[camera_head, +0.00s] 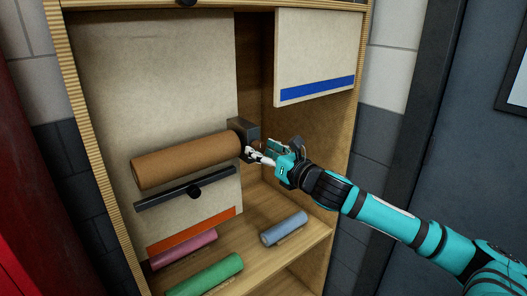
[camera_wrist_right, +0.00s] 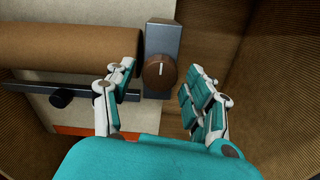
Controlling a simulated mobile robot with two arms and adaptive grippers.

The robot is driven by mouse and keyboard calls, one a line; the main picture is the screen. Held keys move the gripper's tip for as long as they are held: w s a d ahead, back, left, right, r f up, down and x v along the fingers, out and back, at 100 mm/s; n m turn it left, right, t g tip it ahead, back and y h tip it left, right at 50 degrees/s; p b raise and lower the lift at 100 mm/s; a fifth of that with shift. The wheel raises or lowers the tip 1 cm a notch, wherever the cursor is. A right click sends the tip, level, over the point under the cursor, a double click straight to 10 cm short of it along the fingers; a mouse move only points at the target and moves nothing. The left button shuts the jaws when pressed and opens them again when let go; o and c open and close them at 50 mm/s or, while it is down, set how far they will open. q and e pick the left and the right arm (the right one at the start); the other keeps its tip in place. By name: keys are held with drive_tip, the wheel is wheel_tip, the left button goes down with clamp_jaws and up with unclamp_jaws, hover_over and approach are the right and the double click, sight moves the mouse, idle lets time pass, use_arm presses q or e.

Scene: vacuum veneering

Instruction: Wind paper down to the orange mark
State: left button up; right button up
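A brown paper roll (camera_head: 188,160) lies level across the front of a beige panel in the cabinet. An orange mark (camera_head: 192,233) runs along the panel's lower edge, below the roll; part of it shows in the wrist view (camera_wrist_right: 75,130). At the roll's right end is a dark grey block (camera_head: 243,130) with a round brown knob (camera_wrist_right: 160,72) bearing a pale line, roughly upright in the wrist view. My right gripper (camera_head: 265,152) is open, its fingers (camera_wrist_right: 160,80) on either side of the knob with visible gaps. My left gripper is not in view.
A black bar (camera_head: 165,195) with a round black knob (camera_head: 194,192) sits under the roll. A smaller panel with a blue strip (camera_head: 318,91) hangs at upper right. Pink (camera_head: 185,248), green (camera_head: 205,275) and blue (camera_head: 284,228) rolls lie on the shelf below. The cabinet's side wall stands right of my gripper.

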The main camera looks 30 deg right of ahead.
drive_tip(key=c, duration=0.9)
